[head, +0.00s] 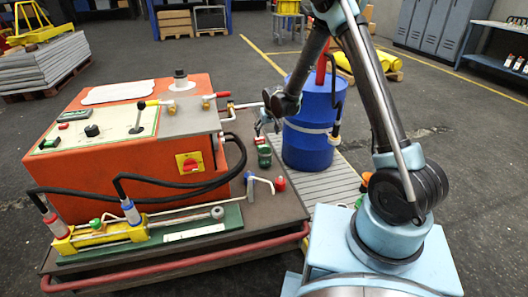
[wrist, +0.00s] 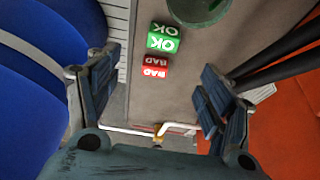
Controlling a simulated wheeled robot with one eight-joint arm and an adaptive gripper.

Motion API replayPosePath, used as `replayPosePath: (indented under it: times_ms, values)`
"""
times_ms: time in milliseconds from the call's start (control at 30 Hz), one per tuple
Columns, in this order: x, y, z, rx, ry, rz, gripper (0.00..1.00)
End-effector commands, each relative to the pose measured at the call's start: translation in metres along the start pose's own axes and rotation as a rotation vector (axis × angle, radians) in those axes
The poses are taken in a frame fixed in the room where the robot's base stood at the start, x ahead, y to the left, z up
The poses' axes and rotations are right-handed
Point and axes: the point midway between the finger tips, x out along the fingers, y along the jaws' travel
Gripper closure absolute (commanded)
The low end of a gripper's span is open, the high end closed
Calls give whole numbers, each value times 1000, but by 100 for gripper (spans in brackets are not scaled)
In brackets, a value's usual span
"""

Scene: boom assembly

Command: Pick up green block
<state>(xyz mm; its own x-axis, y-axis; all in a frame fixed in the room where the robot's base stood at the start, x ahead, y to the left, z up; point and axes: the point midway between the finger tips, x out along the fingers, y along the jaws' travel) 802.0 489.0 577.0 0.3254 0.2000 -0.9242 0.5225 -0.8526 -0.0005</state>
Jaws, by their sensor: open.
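The green block (wrist: 163,38) lies on a dark tabletop in the wrist view, with white OK lettering on its faces. In the head view my gripper (head: 269,122) hangs above and just behind the green block, partly hidden by my arm. The green block appears beyond the fingertips, not between them.
A red block (wrist: 155,67) with BAD lettering sits close beside the green one. A blue drum (head: 309,125) stands to the right, and an orange machine (head: 90,185) to the left. A bent pipe (head: 258,181) and black hoses (wrist: 280,55) are near.

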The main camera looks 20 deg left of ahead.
Motion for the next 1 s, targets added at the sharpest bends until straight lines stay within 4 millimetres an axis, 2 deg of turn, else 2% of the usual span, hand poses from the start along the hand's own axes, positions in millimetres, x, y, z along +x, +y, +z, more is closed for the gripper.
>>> replayPosePath:
  times_ms: [633,800,1000]
  values:
    - [83,0,-1,0,0,0,27]
    - [97,0,-1,0,0,0,27]
    - [104,0,-1,0,0,0,27]
